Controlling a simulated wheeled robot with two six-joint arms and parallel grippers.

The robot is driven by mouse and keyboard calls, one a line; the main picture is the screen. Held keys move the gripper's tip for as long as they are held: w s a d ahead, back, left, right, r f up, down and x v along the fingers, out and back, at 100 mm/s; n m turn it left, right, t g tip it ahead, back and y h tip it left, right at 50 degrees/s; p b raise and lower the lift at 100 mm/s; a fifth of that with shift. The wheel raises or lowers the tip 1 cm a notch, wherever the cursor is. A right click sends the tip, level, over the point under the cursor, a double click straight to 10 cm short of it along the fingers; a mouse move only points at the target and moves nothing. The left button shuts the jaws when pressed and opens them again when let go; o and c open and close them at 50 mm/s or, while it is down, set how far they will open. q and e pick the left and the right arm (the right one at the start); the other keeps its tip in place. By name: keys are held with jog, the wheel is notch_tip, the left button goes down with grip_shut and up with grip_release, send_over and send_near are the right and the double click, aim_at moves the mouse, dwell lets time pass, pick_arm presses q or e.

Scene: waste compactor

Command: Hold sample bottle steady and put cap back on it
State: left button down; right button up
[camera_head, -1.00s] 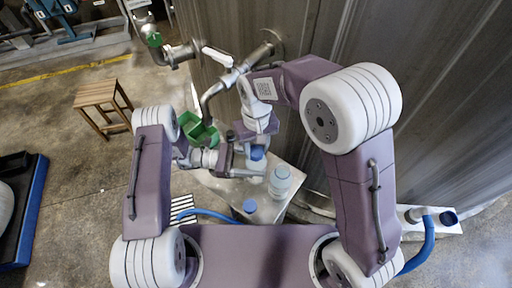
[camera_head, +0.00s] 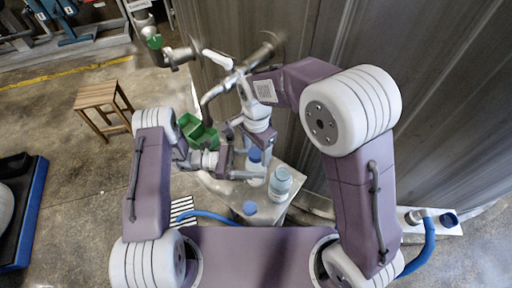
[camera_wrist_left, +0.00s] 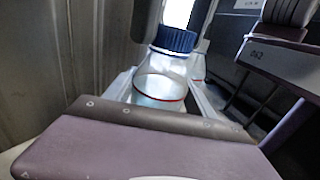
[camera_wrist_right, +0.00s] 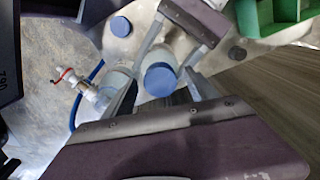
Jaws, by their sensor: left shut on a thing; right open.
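A clear sample bottle (camera_wrist_left: 160,86) with a red line stands upright between the fingers of my left gripper (camera_head: 248,164), which is shut on it. A dark blue cap (camera_wrist_left: 175,40) sits on the bottle's top; it also shows in the head view (camera_head: 255,154) and the right wrist view (camera_wrist_right: 160,79). Whether it is fully seated I cannot tell. My right gripper (camera_head: 254,145) is open, its fingers spread on either side of the cap, above and around the bottle top. In the right wrist view the fingers stand apart from the cap.
A second bottle (camera_head: 280,183) with a pale blue top stands close to the right. A blue round piece (camera_head: 250,208) lies nearer me on the white table (camera_head: 226,190). A green bin (camera_head: 201,137) and metal pipes (camera_head: 225,84) are behind; a grey wall (camera_head: 420,110) rises at right.

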notch_tip(320, 180, up, 12)
dwell(0.4)
pick_arm(q)
jog(key=shift+c, duration=1.2)
grip_release()
jog(key=a+b, duration=0.1)
jog(key=a, duration=0.8)
jog(key=shift+w, duration=0.35)
pick_arm(e)
jog(key=shift+f, duration=0.65)
pick_arm(q)
jog(key=shift+s+f, duration=0.1)
